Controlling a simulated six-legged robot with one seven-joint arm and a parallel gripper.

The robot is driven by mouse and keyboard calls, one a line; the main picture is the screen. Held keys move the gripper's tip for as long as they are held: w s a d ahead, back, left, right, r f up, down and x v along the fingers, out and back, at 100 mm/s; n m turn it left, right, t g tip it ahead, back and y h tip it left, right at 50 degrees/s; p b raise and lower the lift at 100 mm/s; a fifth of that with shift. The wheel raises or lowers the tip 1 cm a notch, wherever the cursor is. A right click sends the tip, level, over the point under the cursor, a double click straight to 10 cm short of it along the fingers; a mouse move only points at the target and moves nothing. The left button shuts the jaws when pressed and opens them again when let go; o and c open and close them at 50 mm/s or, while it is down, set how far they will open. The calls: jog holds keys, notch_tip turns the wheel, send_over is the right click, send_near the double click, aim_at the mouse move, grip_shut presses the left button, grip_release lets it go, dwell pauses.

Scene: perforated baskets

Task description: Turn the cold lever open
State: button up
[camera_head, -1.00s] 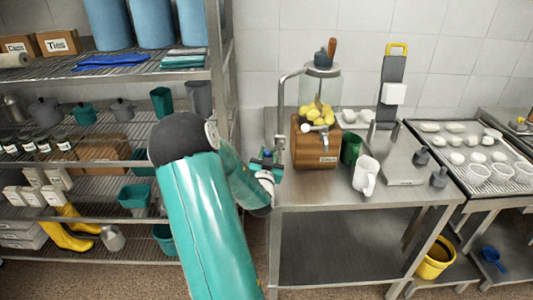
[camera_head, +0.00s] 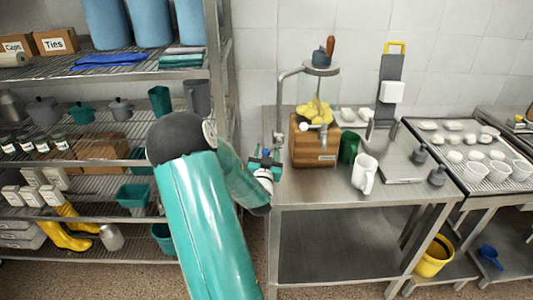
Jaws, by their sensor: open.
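A metal tap with a tall bent spout (camera_head: 281,105) stands at the left edge of the steel table. My gripper (camera_head: 273,160) is at the base of this tap, at the table's left edge, beyond my teal arm. Its jaws are open; they are small and dark in this view. A small blue patch (camera_head: 266,153) shows beside the jaws; I cannot tell whether it is the cold lever or part of my gripper. The lever's position, and whether the jaws touch it, cannot be made out.
On the steel table (camera_head: 330,190) stand a wooden dispenser base (camera_head: 315,150) with lemons above it, a green cup (camera_head: 348,147), a white pitcher (camera_head: 364,174) and a grey scale-like device (camera_head: 400,165). A wire shelf (camera_head: 220,100) stands close on the left.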

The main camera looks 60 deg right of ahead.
jog(key=shift+a, duration=0.1)
jog(key=v, duration=1.3)
jog(key=shift+s+a, duration=0.15)
jog(key=shift+a, duration=0.15)
